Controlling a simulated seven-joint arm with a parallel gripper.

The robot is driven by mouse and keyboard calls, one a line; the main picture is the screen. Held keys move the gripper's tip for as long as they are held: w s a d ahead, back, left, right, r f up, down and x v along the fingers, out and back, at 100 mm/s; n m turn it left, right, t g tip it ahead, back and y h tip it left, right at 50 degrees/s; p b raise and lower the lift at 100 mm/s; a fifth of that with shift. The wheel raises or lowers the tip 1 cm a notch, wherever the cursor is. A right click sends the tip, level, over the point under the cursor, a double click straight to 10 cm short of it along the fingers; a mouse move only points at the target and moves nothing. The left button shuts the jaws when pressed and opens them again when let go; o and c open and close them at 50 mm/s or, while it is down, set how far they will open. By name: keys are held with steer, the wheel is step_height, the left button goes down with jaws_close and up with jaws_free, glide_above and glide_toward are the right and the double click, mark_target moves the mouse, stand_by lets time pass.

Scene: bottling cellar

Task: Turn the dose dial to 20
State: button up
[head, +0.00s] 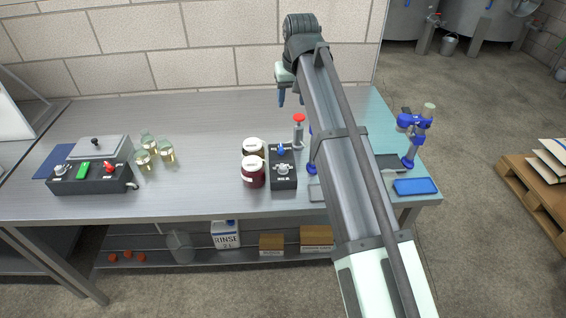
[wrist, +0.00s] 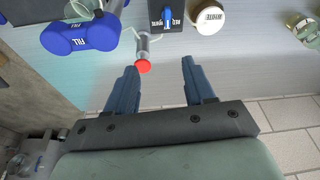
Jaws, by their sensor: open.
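A dark control box (head: 283,185) stands near the middle of the bench. It carries a blue knob (head: 281,150) and, nearer the front edge, a silver dial (head: 283,168); its markings are too small to read, so I cannot tell its setting. In the wrist view part of the box shows at the top with the blue knob (wrist: 167,14); the silver dial is out of that frame. My gripper (wrist: 158,66) is open and empty, above the rear of the bench, behind the box and apart from it. In the head view it (head: 290,98) is partly hidden by my arm.
A red-topped post (head: 299,120) stands behind the box, close below my left finger in the wrist view. White-lidded jars (head: 253,172) stand left of the box. Blue fittings (head: 413,121) stand at the right. Another control box (head: 92,184) and glasses (head: 166,152) are at the left.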

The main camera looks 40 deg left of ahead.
mark_target(283, 167)
steer(key=s+f, duration=0.2)
steer(key=f, duration=0.4)
steer(key=s+d+f+n+g+h, duration=0.1)
steer(key=f, duration=0.6)
steer(key=s+f+h, duration=0.1)
steer(key=s+f, duration=0.1)
steer(key=f, duration=0.4)
steer(key=shift+s+d+f+g, duration=0.2)
steer(key=shift+s+d+g, duration=0.1)
steer(key=shift+s+d, duration=0.05)
steer(key=shift+c, duration=0.2)
jaws_close()
